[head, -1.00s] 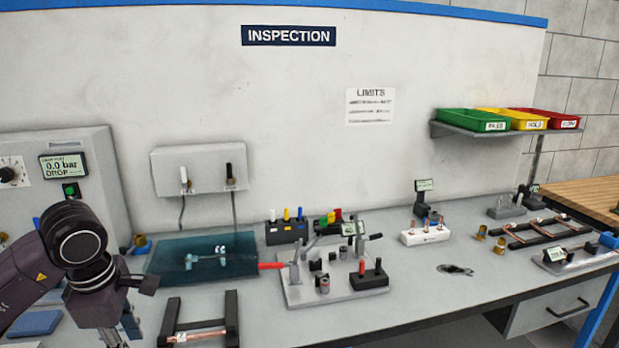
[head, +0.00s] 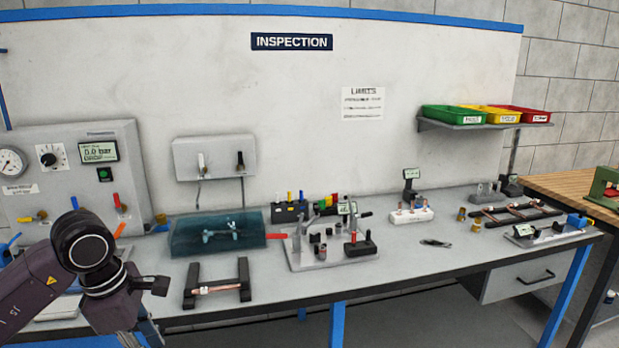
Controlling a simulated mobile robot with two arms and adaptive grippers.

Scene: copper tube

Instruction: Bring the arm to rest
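My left arm (head: 85,245) comes in from the lower left in the head view, in front of the bench's left end. Its gripper points down near the bottom edge, and its fingers are mostly hidden or cut off, so I cannot tell whether they are open or shut. My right arm is not in view. A copper tube (head: 215,289) lies across a black stand (head: 245,279) just right of my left arm, apart from it.
The grey bench (head: 400,262) carries a pressure tester (head: 117,135), a teal transparent box (head: 185,238), a clamp fixture (head: 335,258) and a black rack (head: 520,212). Green (head: 452,115), yellow and red bins sit on a shelf. The bench front has bare room.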

